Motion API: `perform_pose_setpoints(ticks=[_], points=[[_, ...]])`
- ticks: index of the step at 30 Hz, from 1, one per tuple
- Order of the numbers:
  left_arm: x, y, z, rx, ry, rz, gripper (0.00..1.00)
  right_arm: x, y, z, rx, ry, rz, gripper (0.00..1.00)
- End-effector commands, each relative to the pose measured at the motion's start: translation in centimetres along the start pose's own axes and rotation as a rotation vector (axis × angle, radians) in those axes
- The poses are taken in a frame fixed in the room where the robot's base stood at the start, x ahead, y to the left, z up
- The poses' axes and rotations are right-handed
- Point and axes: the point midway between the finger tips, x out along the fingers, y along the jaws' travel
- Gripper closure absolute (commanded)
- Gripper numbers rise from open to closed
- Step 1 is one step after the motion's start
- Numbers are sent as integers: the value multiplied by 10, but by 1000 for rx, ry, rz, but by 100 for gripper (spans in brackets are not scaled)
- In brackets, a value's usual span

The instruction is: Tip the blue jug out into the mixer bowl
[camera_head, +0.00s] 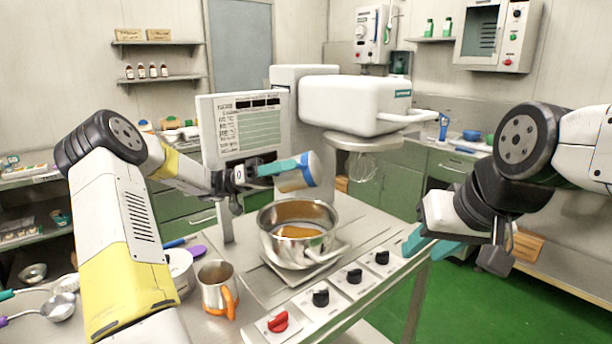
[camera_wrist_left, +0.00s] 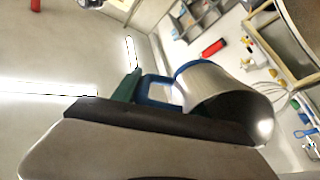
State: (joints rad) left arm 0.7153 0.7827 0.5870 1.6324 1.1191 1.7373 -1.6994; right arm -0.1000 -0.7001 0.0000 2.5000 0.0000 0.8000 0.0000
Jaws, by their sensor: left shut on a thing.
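The blue jug (camera_head: 298,177) is a steel jug with a blue band and handle. My left gripper (camera_head: 262,172) is shut on its handle and holds it in the air, strongly tilted, above the mixer bowl (camera_head: 321,245). The jug also shows in the left wrist view (camera_wrist_left: 215,88), lying over at an angle; its contents are not visible. The steel bowl stands on the worktop below and holds an amber-brown mass. No stream between jug and bowl can be made out. My right gripper (camera_head: 432,243) is empty to the right of the bowl, its teal fingers apart.
The white mixer head (camera_head: 350,105) with its whisk (camera_head: 362,168) is behind and right of the bowl. A panel (camera_head: 245,127) stands behind my left gripper. A steel jug with an orange handle (camera_head: 217,287) stands front left. Knobs (camera_head: 320,298) line the front edge.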

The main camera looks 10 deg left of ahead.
Motion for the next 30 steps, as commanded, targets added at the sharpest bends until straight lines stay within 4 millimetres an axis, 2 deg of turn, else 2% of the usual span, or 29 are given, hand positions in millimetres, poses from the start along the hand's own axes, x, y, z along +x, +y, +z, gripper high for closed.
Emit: perform_pose_setpoints(ticks=[15,30], points=[[14,16,-29,-8,-875,-500,100,0,0,0,0,0,0,64],[22,25,-46,-28,-1544,-880,100,0,0,0,0,0,0,64]])
